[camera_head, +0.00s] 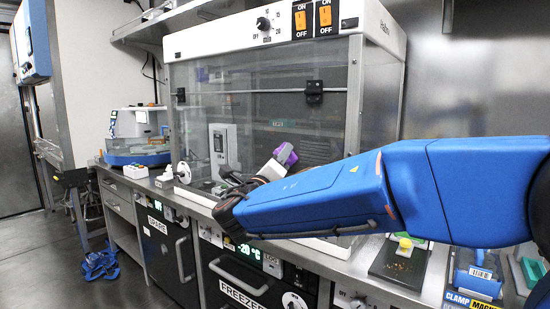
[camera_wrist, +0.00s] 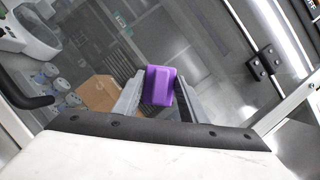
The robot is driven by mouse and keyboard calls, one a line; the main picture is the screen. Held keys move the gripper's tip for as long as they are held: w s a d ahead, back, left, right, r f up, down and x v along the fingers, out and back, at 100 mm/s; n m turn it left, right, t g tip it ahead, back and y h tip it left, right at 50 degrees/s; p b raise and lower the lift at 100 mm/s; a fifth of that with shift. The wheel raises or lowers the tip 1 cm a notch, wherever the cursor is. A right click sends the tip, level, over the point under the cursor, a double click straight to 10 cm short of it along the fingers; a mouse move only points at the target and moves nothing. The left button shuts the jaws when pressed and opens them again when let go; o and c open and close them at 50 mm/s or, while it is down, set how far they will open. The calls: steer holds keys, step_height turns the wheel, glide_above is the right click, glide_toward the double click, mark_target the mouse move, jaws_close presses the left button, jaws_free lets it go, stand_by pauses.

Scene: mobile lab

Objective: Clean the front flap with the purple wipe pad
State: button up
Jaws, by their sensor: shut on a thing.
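The purple wipe pad (camera_wrist: 159,86) is between the fingers of my gripper (camera_wrist: 155,95) in the wrist view. The gripper is shut on it. In the head view the pad (camera_head: 285,154) shows at the gripper's end (camera_head: 280,160), in front of the clear front flap (camera_head: 262,110) of the white hood. The flap is a large transparent panel and hangs down. A dark latch (camera_head: 314,91) sits on a rail across it. The pad looks close to the flap; I cannot tell whether it touches. My blue arm hides the flap's lower right part.
The hood stands on a steel bench above a freezer drawer (camera_head: 243,285) and the SPARE cabinet (camera_head: 168,240). A blue-and-white device (camera_head: 137,145) stands at the left. Racks and a blue clamp tool (camera_head: 478,280) lie at the right. The floor at left has a blue bundle (camera_head: 101,264).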

mark_target(292, 155)
steer(key=shift+s+d, duration=0.5)
steer(key=shift+d, duration=0.2)
steer(key=shift+s+d, duration=0.5)
steer(key=shift+d, duration=0.2)
steer(key=shift+s+a, duration=0.1)
steer(key=shift+a, duration=0.1)
steer(key=shift+w+a, duration=1.65)
steer(key=shift+a, duration=0.25)
steer(key=shift+w+a, duration=1.6)
steer(key=shift+a, duration=0.25)
steer(key=shift+s+a, duration=0.9)
steer(key=shift+s, duration=0.3)
steer(key=shift+s+a, duration=0.9)
steer(key=shift+s, duration=0.25)
steer(key=shift+s+a, duration=0.1)
steer(key=shift+s+a, duration=0.85)
steer(key=shift+s, duration=0.25)
